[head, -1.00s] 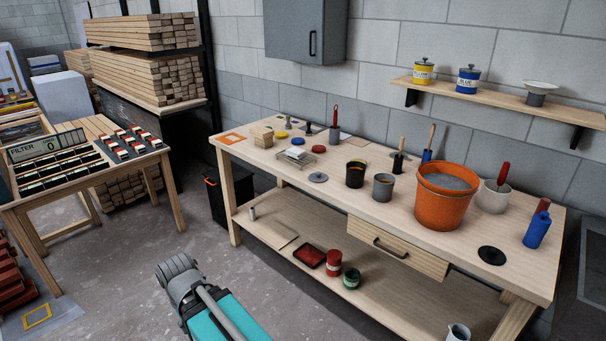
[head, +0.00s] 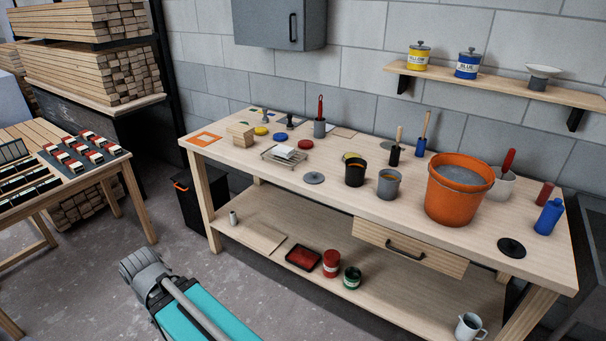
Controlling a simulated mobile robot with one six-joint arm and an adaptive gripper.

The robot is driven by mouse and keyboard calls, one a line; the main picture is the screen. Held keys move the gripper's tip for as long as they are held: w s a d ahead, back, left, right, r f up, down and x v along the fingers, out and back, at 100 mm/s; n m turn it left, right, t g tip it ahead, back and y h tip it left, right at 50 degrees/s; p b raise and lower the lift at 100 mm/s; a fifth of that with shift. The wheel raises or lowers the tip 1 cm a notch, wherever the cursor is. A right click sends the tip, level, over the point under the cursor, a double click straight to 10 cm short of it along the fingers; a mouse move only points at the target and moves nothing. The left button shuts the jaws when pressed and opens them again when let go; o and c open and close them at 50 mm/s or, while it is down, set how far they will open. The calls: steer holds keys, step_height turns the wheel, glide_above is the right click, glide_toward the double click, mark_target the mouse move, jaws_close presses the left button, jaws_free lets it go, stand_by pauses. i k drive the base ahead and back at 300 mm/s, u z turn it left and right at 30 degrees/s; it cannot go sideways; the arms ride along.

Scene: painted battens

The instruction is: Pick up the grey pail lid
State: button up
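The grey pail lid (head: 314,178) is a small flat disc with a raised middle. It lies on the workbench top (head: 270,180), near the front edge and left of the black pail (head: 355,172). A separate black disc (head: 511,248) lies at the right end of the bench. My gripper is not in view. Only a teal and grey part of my arm shows at the lower left, in front of the bench and apart from the lid.
A large orange bucket (head: 456,200) stands right of the pails. A wire rack (head: 284,156) is left of the lid. A batten table (head: 95,180) stands at the left. Floor before the bench is clear.

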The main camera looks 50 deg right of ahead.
mark_target(312, 177)
steer(key=i, duration=1.1)
steer(key=z, duration=3.25)
